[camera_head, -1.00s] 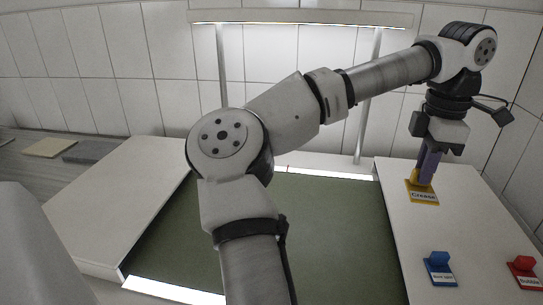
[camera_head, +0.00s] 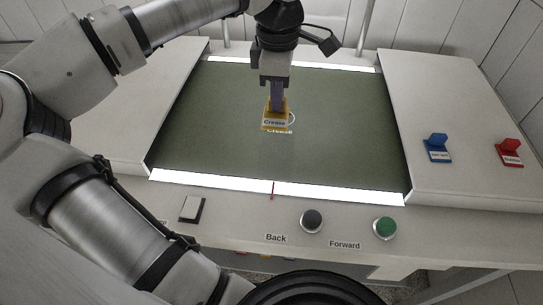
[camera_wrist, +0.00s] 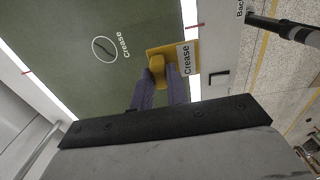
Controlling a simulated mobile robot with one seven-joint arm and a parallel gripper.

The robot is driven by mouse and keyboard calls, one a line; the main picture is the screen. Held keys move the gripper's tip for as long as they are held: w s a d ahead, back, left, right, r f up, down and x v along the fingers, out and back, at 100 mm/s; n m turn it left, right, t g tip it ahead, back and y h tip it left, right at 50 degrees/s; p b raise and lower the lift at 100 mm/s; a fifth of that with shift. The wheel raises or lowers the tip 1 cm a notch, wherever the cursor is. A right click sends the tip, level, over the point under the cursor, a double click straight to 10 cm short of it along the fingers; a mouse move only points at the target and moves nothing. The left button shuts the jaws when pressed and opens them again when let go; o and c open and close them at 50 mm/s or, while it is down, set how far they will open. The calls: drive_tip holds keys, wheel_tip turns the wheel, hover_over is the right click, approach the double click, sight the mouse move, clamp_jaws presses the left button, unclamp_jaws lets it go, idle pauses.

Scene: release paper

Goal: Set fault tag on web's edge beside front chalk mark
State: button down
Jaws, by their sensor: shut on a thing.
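My gripper (camera_head: 277,106) is shut on the yellow tag (camera_head: 270,122) by its upright grip, and the tag's white label reads "Crease". In the wrist view my two purple fingers (camera_wrist: 160,82) close on the grip of the tag (camera_wrist: 186,54). The tag is over the dark green web (camera_head: 215,110); it appears held above it. A white chalk ring (camera_wrist: 104,48) around a dark crease, with "Crease" written beside it, is on the web. In the head view the tag and gripper hide most of the ring (camera_head: 292,118).
A blue tag (camera_head: 438,149) and a red tag (camera_head: 511,152) stand on the right white deck (camera_head: 470,183). A lit strip with a red line (camera_head: 272,188) borders the web's front. The front panel has a black Back button (camera_head: 312,221), a green Forward button (camera_head: 384,228) and a switch (camera_head: 192,208).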

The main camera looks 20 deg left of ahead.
wheel_tip(320, 180, down, 15)
drive_tip(key=b, duration=0.8)
drive_tip(key=shift+f, duration=0.2)
drive_tip(key=shift+b, duration=0.3)
drive_tip(key=shift+f, duration=0.15)
drive_tip(key=c, duration=1.4)
unclamp_jaws()
wheel_tip(320, 180, up, 12)
drive_tip(key=p, duration=0.8)
